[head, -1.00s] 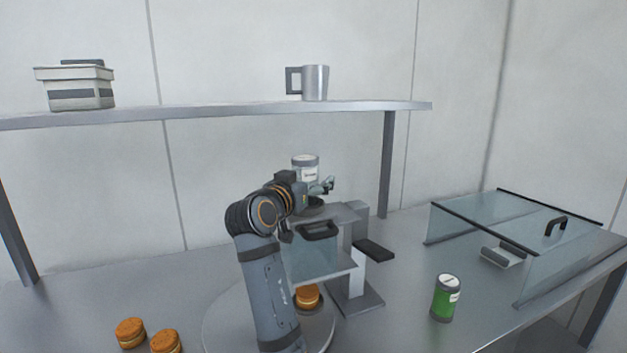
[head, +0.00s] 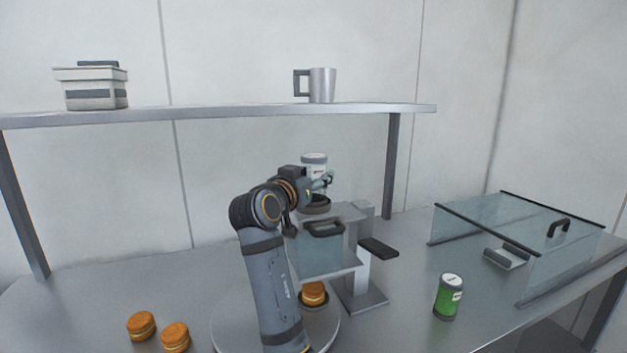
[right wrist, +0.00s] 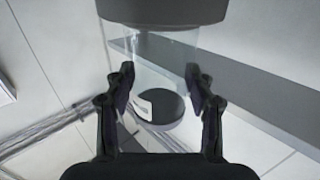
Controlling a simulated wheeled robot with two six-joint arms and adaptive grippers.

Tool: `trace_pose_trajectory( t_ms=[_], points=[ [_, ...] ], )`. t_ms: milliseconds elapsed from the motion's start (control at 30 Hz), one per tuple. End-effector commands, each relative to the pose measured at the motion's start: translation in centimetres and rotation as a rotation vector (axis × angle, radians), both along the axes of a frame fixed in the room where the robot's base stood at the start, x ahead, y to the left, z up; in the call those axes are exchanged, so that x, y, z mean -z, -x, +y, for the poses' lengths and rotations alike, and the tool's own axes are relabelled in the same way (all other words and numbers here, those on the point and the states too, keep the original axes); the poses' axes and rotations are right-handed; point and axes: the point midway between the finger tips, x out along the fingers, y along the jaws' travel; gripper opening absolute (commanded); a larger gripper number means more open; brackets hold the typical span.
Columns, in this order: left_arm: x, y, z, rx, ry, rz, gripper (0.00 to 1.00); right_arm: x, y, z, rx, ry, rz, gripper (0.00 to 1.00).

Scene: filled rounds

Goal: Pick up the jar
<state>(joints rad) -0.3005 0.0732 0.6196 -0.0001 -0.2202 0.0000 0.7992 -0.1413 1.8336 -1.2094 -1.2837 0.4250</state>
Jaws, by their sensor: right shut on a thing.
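The jar (head: 314,160) is clear with a grey lid and a white label. It is upright in the head view, over the top of the machine in the middle of the table. My right gripper (head: 325,181) is shut on it and partly hides its lower part. In the right wrist view, the jar (right wrist: 155,62) stands between the two fingers of my right gripper (right wrist: 160,88), with dark ends above and below its clear wall. My left gripper is not in view.
The machine (head: 362,285) has a glass guard and a round plate. A green can (head: 448,299) stands to its right, near a glass cover (head: 480,222). Orange filled rounds (head: 141,325) lie front left. A shelf (head: 220,111) behind holds a mug (head: 322,85) and box (head: 95,88).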

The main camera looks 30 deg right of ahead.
Motion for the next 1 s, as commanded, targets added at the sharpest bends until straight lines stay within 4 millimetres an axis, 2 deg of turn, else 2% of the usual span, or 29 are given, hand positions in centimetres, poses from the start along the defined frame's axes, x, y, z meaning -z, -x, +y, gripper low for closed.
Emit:
trace_pose_trajectory(
  t_ms=[433, 600, 867, 1000],
  points=[
    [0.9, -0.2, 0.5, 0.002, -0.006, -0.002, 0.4, -8.4, 0.1, 0.0, 0.001, 0.004, -0.007, 0.15],
    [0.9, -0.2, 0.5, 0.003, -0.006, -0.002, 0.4, -9.6, 0.1, 0.0, 0.001, 0.002, -0.006, 0.15],
    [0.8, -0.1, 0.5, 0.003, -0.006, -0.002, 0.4, -9.7, 0.1, 0.0, 0.001, 0.003, -0.005, 0.15],
    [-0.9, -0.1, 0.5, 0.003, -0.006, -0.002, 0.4, -11.4, 0.1, 0.0, 0.001, 0.003, -0.007, 0.15]
  ],
)
